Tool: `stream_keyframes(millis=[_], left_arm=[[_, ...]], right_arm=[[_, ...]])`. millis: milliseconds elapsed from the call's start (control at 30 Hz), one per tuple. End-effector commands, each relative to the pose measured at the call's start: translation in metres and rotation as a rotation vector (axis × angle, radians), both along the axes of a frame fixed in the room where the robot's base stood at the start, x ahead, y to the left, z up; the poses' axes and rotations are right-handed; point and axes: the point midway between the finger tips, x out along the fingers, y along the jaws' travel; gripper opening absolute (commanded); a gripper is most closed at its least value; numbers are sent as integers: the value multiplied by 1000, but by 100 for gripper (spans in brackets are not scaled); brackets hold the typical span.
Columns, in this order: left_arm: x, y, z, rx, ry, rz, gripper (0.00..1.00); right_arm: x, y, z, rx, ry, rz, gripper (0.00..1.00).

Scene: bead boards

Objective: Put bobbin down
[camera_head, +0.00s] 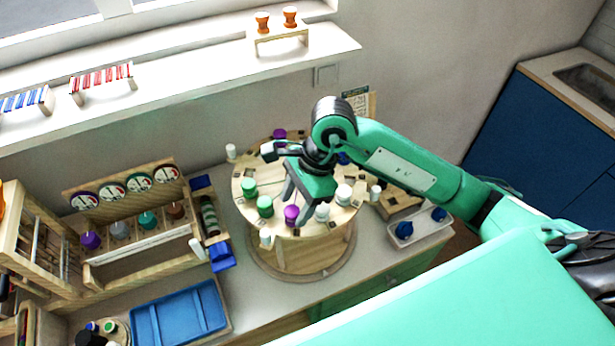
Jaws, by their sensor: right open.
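A round wooden stand (297,243) on the bench carries several bobbins around its top. Two green bobbins (265,206) sit at its left front, a purple bobbin (291,214) at the front, and white bobbins (343,194) at the front and right. Another purple bobbin (279,134) is at the back, and a blue one (343,158) is partly hidden behind my arm. My right gripper (309,196) is open over the stand, fingers pointing down, with no bobbin visible between them. Its tips appear close to the front purple and white bobbins; contact cannot be told. My left gripper is not in view.
A wooden rack (130,250) with dials and coloured pieces stands left. A blue tray (180,312) lies at the front left. A pale tray (420,231) with blue knobs is right of the stand. Orange bobbins (263,22) stand on the windowsill.

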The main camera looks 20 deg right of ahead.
Motion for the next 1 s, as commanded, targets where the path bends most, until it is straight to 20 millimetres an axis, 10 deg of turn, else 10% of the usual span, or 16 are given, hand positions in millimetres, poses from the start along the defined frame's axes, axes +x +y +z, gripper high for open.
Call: stream_keyframes(millis=[500, 1000], left_arm=[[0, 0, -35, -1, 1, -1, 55], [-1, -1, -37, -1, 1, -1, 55]], right_arm=[[4, -32, 75, 0, -4, -2, 52], [4, -36, 87, 0, -1, -1, 52]])
